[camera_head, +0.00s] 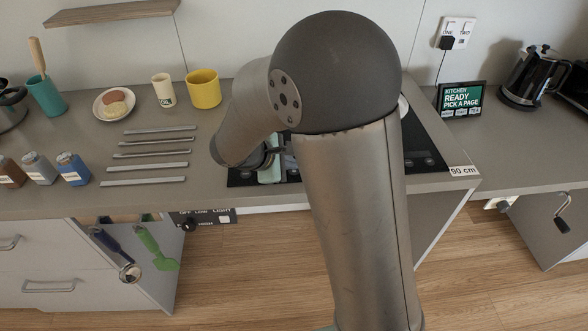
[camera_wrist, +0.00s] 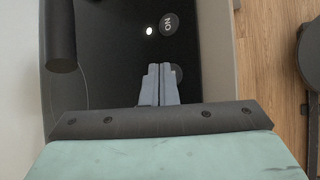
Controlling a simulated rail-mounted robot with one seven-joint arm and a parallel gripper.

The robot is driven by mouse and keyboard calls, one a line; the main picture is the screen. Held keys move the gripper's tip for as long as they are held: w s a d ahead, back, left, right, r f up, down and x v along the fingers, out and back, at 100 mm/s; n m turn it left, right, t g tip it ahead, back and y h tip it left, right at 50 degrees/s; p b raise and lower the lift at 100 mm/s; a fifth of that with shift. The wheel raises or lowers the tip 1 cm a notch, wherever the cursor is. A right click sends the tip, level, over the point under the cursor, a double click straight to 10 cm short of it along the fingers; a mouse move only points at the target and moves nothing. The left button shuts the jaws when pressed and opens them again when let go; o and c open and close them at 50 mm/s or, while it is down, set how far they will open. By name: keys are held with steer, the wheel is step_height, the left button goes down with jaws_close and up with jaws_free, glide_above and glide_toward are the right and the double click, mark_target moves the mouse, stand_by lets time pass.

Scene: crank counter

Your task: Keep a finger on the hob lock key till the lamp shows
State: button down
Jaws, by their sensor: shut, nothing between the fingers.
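The black glass hob (camera_head: 426,158) lies in the counter, largely hidden behind my arm in the head view. It also fills the middle of the wrist view (camera_wrist: 110,70). My gripper (camera_wrist: 160,68) is shut and empty, fingers pointing at the hob's edge strip. A dark round key (camera_wrist: 178,73) shows partly from behind the fingertips; its marking is hidden, and I cannot tell whether they touch it. A round key marked "ON" (camera_wrist: 168,24) lies beyond, with a small bright white lamp spot (camera_wrist: 149,30) beside it. In the head view the fingertips are hidden.
A dark cylinder (camera_wrist: 60,40) juts in at the upper left of the wrist view. Several metal strips (camera_head: 150,154) lie left of the hob. A yellow mug (camera_head: 204,90) and white cup (camera_head: 163,90) stand behind. A "90 cm" label (camera_head: 463,171) marks the counter's front edge.

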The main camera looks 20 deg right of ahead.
mark_target(290, 172)
steer(key=shift+r, duration=0.2)
step_height(290, 172, up, 5)
steer(key=p, duration=0.3)
steer(key=shift+p, duration=0.3)
steer(key=shift+d, duration=0.1)
steer(key=s+r+m+g+y, duration=0.2)
steer(key=s+m+y, duration=0.6)
steer(key=s+m, duration=0.6)
steer(key=s+g, duration=0.1)
steer(key=s, duration=0.8)
steer(key=shift+s+d+r, duration=0.2)
steer(key=shift+d+r, duration=0.15)
steer(key=shift+d, duration=0.05)
